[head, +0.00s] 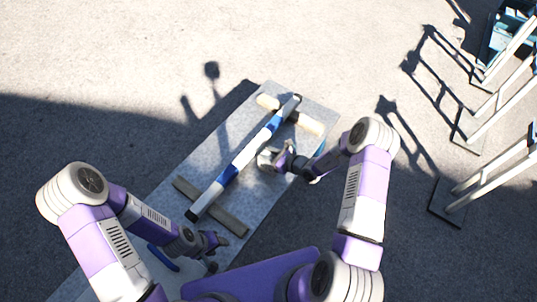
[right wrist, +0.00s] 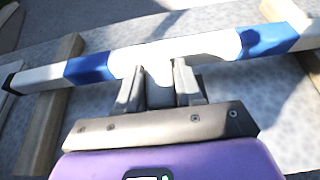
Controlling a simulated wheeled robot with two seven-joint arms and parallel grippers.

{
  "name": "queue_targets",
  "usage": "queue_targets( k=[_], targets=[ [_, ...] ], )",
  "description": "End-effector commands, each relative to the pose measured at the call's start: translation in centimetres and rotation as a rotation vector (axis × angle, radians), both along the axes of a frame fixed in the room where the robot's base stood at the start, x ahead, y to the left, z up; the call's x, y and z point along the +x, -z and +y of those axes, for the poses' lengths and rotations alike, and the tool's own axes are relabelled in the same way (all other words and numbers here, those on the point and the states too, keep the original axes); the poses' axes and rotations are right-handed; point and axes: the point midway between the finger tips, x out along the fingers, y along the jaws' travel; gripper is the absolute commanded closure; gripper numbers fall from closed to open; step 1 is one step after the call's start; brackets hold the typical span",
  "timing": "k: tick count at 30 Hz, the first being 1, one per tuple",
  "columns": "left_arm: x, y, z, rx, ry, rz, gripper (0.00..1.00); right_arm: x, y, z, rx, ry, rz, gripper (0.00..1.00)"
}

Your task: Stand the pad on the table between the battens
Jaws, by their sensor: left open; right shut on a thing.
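My right gripper (head: 270,157) is shut beside the middle of a blue-and-white bar (head: 248,154). In the right wrist view its fingers (right wrist: 160,80) have a small dark grey block (right wrist: 160,96) between them. This seems to be the pad, but its outline is mostly hidden. The fingertips overlap the bar's white middle; I cannot tell whether they touch it. The bar lies across two wooden battens, a near one (head: 228,217) and a far one (head: 310,124). The grey table (head: 180,172) shows bare between them. My left gripper (head: 222,240) is open and empty beside the near batten.
A blue object (head: 163,258) lies at the table's near end, close to my left arm. Another blue thing (head: 320,148) is partly hidden behind my right arm. Pale posts on dark bases (head: 450,200) stand off to the right. The ground left of the table is clear.

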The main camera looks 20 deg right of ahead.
Motion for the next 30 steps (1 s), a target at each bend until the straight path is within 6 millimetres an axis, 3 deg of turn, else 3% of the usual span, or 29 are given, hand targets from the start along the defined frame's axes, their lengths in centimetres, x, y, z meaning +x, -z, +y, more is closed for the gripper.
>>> queue_targets(
  k=[1,5,17,30],
  targets=[
    [0.0,0.1,0.0,0.000,0.000,0.000,0.49,0.0,0.1,0.0,-0.001,0.000,0.001,0.59],
    [0.0,0.0,0.0,0.000,0.000,0.000,0.49,0.0,0.1,0.0,-0.001,0.000,0.001,0.39],
    [0.0,-0.5,0.0,0.000,0.000,0.000,0.49,-0.1,-0.5,-0.1,-0.001,0.000,0.001,0.38],
    [0.0,-0.4,0.0,0.000,0.000,0.000,0.49,-6.5,-3.7,-5.3,-0.002,0.004,0.001,0.38]
  ],
)
